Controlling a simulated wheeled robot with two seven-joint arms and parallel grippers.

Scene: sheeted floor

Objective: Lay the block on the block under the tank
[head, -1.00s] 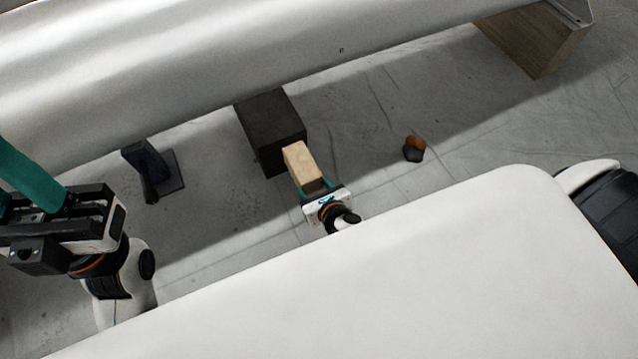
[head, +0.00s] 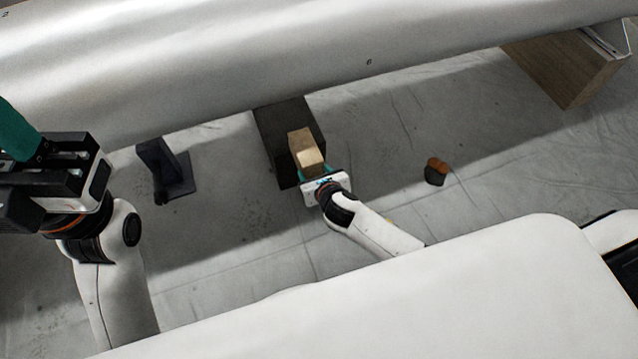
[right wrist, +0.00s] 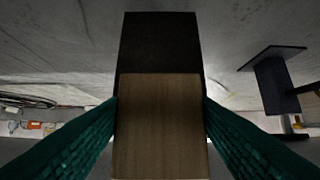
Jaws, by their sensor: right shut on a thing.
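The silver tank (head: 260,60) lies across the top of the head view. A dark block (head: 270,135) stands on the floor at its lower edge, partly under it. My right gripper (head: 318,172) is shut on a light wooden block (head: 304,147), which overlaps the dark block in the head view. In the right wrist view the wooden block (right wrist: 160,125) sits between the green fingers, with the dark block (right wrist: 160,42) straight beyond it. I cannot tell whether the two blocks touch. My left gripper (head: 30,150) is at the left edge; its fingertips are not clear.
A dark bracket-like stand (head: 165,170) is on the floor left of the dark block; it also shows in the right wrist view (right wrist: 272,80). A small orange and black object (head: 436,172) lies to the right. A larger wooden block (head: 565,65) supports the tank's right end.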

